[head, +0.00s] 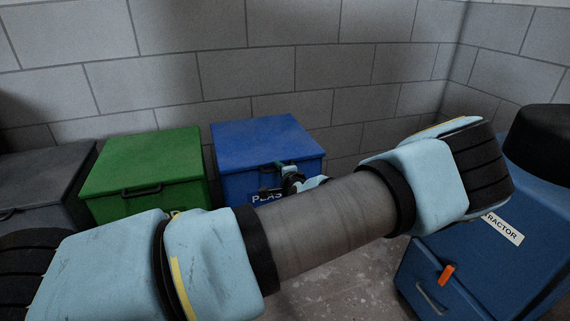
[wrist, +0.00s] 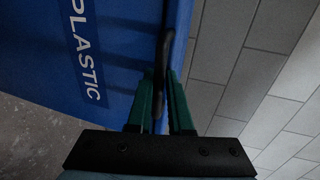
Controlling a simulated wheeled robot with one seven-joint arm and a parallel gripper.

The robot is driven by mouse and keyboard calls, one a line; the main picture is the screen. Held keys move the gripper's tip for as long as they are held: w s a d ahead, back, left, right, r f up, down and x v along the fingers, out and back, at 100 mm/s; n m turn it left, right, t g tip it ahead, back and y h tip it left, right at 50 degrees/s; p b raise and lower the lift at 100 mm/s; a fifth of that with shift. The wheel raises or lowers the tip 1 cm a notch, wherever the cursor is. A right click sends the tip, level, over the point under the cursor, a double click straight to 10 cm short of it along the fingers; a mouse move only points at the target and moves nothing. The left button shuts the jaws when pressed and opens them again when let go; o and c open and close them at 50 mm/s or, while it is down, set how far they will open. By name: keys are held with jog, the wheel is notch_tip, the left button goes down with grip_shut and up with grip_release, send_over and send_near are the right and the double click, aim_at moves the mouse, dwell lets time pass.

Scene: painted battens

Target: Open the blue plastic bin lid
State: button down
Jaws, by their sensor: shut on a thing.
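The blue plastic bin (head: 235,185) stands against the wall, with its lid (head: 262,140) lying flat and closed. In the wrist view its front (wrist: 60,60) carries a white-lettered PLASTIC label (wrist: 82,45). The black lid handle (wrist: 161,65) stands out from the lid's front edge. My gripper (head: 283,167) is at the front of the lid. In the wrist view its green fingers (wrist: 163,85) lie on either side of the handle, shut on it. My arm hides the lower part of the bin in the head view.
A green bin (head: 145,165) and a dark grey bin (head: 40,175) stand to the left. A blue extractor unit (head: 480,255) with an orange switch stands at the right. A block wall is close behind the bins. Bare floor (head: 345,280) shows between.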

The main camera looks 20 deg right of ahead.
jog(key=shift+a+f, duration=0.1)
jog(key=shift+f, duration=0.05)
notch_tip(320, 180, up, 8)
jog(key=w+g+p, duration=0.1)
jog(key=p, duration=0.7)
jog(key=shift+r+p, duration=0.25)
jog(key=shift+p, duration=0.15)
notch_tip(320, 180, up, 8)
jog(key=w+g+p, duration=0.2)
jog(key=p, duration=0.5)
jog(key=shift+w+d+f+p, duration=0.2)
jog(key=shift+w+f+p, duration=0.05)
jog(key=shift+p, duration=0.05)
